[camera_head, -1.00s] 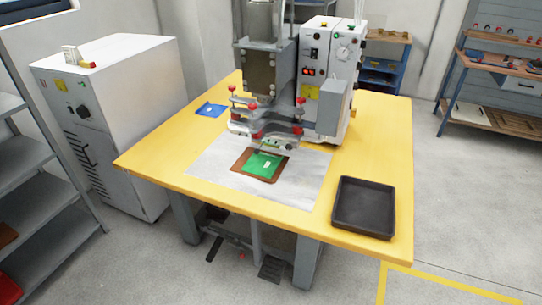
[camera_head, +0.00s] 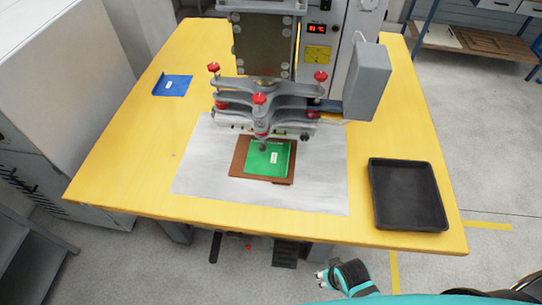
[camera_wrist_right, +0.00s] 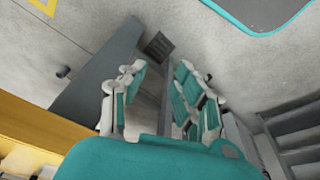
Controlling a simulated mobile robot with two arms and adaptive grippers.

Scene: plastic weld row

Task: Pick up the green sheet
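The green sheet (camera_head: 274,157) lies flat on a brown board (camera_head: 238,165) on the grey-white mat in the middle of the yellow table, with a small white label on it. The welding press's clamp (camera_head: 262,105) stands just behind and partly over its back edge. My right gripper (camera_head: 322,276) is in front of the table's front edge, apart from the sheet. In the right wrist view its fingers (camera_wrist_right: 160,100) are spread apart with nothing between them. My left gripper is not in view.
A blue sheet (camera_head: 172,85) lies at the table's back left. An empty black tray (camera_head: 408,228) sits at the front right. The mat (camera_head: 200,185) around the board is clear. The press's grey box (camera_head: 368,80) overhangs the table at the back. The yellow table (camera_head: 120,150) edge lies between my gripper and the sheet.

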